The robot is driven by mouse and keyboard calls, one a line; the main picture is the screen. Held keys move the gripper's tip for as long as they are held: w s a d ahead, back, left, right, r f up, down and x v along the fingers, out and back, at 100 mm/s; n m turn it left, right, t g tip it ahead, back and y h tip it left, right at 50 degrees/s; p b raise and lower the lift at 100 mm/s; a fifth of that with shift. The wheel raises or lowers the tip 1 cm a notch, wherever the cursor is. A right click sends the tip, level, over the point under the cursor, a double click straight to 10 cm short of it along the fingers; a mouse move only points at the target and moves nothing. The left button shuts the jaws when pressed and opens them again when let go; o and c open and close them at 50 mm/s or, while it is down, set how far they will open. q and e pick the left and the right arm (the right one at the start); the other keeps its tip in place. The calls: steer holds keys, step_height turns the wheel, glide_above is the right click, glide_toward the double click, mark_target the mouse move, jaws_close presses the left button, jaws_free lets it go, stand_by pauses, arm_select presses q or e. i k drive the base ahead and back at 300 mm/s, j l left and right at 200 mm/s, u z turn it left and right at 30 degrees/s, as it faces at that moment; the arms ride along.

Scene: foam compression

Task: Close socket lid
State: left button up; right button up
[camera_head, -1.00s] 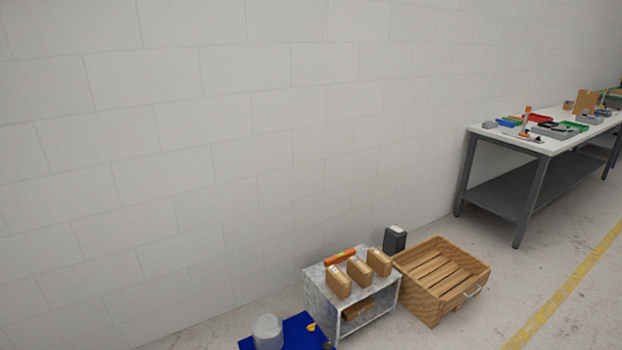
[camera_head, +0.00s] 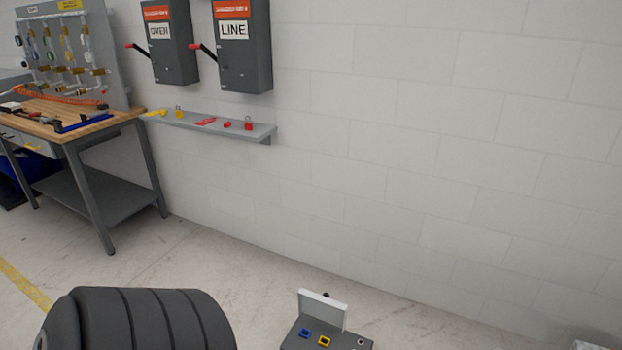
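A small grey box (camera_head: 349,342) with a raised white lid (camera_head: 322,309) shows at the bottom middle of the head view. The lid stands open, tilted up at the box's back left. A blue square piece (camera_head: 305,334) and a yellow square piece (camera_head: 324,341) sit on the box's top, in front of the lid. The box's lower part is cut off by the picture's edge. Neither of my grippers is in view.
A dark ribbed rounded body (camera_head: 140,320) fills the bottom left. A workbench (camera_head: 88,130) stands at the left. A wall shelf (camera_head: 215,126) holds padlocks and tags below two grey switch boxes (camera_head: 243,50). The floor between is mostly clear.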

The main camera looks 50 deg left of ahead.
mark_target(323, 307)
steer(key=u, duration=1.5)
